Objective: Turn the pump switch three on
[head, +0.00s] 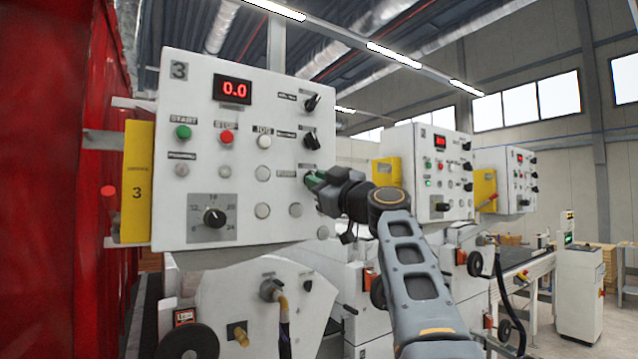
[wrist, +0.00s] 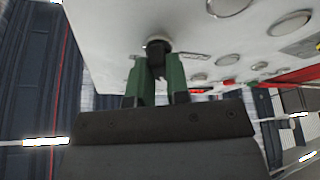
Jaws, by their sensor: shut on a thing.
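The control panel marked 3 (head: 255,225) fills the left of the head view. My gripper (head: 316,181) is at the panel's right edge, below two black selector switches. In the wrist view my gripper's green fingers (wrist: 157,70) are shut on a black switch knob (wrist: 157,44) on the white panel face. This knob sits where the third switch of the right column would be; in the head view the fingers hide it. I cannot read its label or tell which way it points.
The two selector switches above are the upper one (head: 312,103) and the lower one (head: 311,141). A round dial (head: 214,217) and a red digital display (head: 233,90) share the panel. A red curtain (head: 60,180) stands at the left. More panels (head: 425,170) stand behind at the right.

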